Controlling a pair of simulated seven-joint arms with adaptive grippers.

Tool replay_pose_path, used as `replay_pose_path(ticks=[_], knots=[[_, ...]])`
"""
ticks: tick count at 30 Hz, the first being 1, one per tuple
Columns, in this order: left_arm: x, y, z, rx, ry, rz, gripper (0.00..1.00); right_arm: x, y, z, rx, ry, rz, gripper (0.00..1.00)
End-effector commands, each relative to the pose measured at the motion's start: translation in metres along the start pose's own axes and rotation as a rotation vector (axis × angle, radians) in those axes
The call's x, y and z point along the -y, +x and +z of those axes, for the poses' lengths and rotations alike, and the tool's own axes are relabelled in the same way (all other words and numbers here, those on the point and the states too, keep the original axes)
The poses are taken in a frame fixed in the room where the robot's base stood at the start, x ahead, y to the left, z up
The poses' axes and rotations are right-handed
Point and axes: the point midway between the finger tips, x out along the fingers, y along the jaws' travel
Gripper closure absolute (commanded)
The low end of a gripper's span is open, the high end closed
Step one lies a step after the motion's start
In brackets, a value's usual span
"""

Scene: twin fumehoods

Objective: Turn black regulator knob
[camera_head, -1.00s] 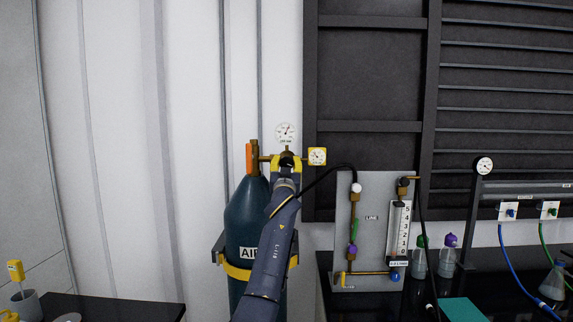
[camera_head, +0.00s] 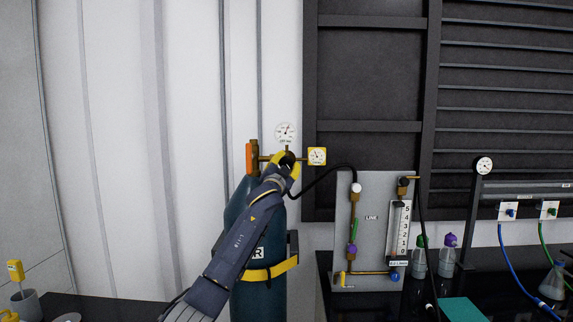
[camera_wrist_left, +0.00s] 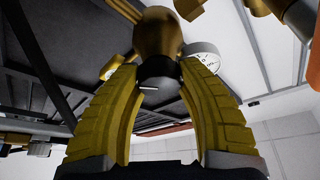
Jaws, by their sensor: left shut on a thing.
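The black regulator knob (camera_wrist_left: 157,82) sits between the two yellow fingers of my left gripper (camera_wrist_left: 158,92) in the left wrist view, with a pale mark on its face. The gripper is shut on it. In the head view my left gripper (camera_head: 287,163) is at the brass regulator on top of the dark teal AIR cylinder (camera_head: 238,205), and it mostly hides the knob. A round white gauge (camera_head: 285,132) stands above the regulator and a yellow square gauge (camera_head: 317,156) is to its right. My right gripper is not in view.
A grey panel (camera_head: 370,230) with a flow tube and valves stands right of the cylinder. A black hose (camera_head: 335,167) runs from the regulator to it. A yellow strap (camera_head: 270,270) holds the cylinder. Bottles (camera_head: 447,262) stand on the dark bench at right.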

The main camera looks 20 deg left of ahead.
Motion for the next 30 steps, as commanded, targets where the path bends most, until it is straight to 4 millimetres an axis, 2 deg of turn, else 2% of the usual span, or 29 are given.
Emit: replay_pose_path(ticks=[15, 30], knots=[[0.0022, 0.0005, -0.001, -0.001, 0.374, 0.151, 0.91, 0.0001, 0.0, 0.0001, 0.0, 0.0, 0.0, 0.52], [0.0007, 0.0005, -0.0016, -0.002, 0.497, 0.203, 0.91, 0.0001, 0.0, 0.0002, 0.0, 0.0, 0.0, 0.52]])
